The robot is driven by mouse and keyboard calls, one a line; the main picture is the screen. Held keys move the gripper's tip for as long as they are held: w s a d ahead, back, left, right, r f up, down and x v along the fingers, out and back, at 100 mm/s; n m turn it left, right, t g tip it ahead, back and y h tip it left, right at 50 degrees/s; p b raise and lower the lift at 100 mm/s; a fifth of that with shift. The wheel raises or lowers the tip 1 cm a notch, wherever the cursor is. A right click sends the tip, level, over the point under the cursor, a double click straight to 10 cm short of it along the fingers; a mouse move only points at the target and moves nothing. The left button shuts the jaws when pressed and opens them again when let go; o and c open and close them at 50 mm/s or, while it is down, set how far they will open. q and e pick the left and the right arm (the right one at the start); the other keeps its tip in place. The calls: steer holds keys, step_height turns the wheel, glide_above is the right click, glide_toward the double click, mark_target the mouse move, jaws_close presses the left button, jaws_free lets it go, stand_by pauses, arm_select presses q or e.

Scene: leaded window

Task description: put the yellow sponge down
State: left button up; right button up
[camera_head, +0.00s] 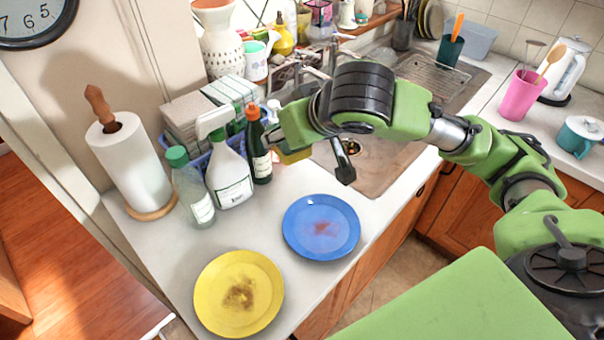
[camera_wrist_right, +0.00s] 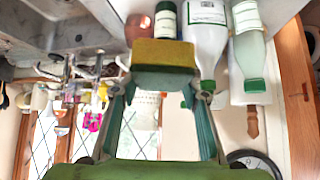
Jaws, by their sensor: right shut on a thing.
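My right gripper (camera_head: 288,138) reaches in from the right over the counter, near the sink's left edge. It is shut on the yellow sponge (camera_head: 295,156), which is mostly hidden by the gripper in the head view. In the right wrist view, the sponge (camera_wrist_right: 164,53), yellow with a green layer, sits between the fingertips of the gripper (camera_wrist_right: 165,80). It appears held above the counter, just right of the dark bottle; whether it touches anything is unclear. My left gripper is not in view.
A dark bottle (camera_head: 257,150), white spray bottle (camera_head: 229,175) and clear bottle (camera_head: 193,190) stand left of the gripper. A stained blue plate (camera_head: 321,249) and stained yellow plate (camera_head: 216,310) lie on the counter (camera_head: 283,287). The sink (camera_head: 385,165) is right; a paper towel roll (camera_head: 130,165) is left.

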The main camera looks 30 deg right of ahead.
steer(key=s+d+f+n+y+p, duration=0.1)
steer(key=s+d+f+n+y, duration=0.1)
steer(key=f, duration=0.5)
steer(key=shift+s+d+f+n, duration=0.25)
steer(key=shift+s+d+n, duration=0.25)
steer(key=shift+s+d, duration=0.85)
steer(key=shift+w+d, duration=0.1)
